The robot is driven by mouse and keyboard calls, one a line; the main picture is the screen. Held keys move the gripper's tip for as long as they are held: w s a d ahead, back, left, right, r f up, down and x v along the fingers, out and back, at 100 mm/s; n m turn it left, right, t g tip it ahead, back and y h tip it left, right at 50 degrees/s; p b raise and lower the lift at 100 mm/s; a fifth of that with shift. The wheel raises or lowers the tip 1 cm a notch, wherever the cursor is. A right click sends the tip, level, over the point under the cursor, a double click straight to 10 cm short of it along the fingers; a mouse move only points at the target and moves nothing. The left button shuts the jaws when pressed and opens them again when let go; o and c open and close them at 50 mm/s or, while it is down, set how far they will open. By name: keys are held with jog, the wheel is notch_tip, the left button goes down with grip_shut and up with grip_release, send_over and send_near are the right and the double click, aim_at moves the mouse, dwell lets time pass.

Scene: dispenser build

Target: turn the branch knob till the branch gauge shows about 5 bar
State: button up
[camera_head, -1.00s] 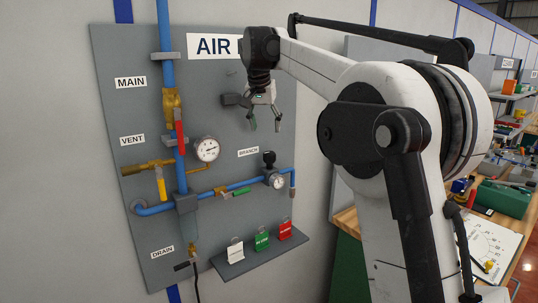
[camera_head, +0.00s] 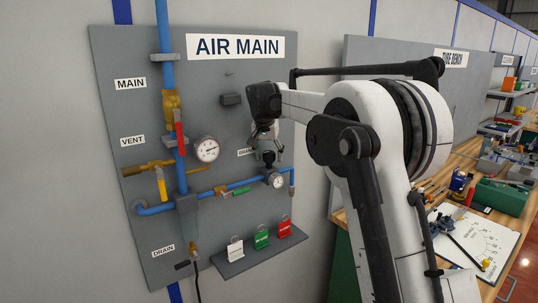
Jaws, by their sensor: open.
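The black branch knob (camera_head: 268,157) sits on top of the regulator on the blue branch pipe, right of the green-handled valve. The round white branch gauge (camera_head: 276,181) is just below it; its needle is too small to read. My gripper (camera_head: 267,154) points down over the knob, its fingers around or right beside it. It is open, and I cannot tell whether a finger touches the knob. My gripper and wrist partly cover the BRANCH label (camera_head: 245,153).
A larger gauge (camera_head: 207,149) is left of my gripper. The green branch handle (camera_head: 241,191) is close below. A small shelf (camera_head: 258,255) with white, green and red tags is beneath. A cluttered bench (camera_head: 465,160) stands at right.

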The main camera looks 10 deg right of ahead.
jog(key=c, duration=1.1)
jog(key=shift+m+g+h, duration=0.4)
jog(key=shift+m+h, duration=0.1)
jog(key=shift+m, duration=1)
jog(key=shift+c, duration=0.2)
jog(key=o, duration=1.1)
jog(key=shift+o, duration=0.2)
jog(key=shift+r, duration=0.1)
jog(key=v, duration=1.2)
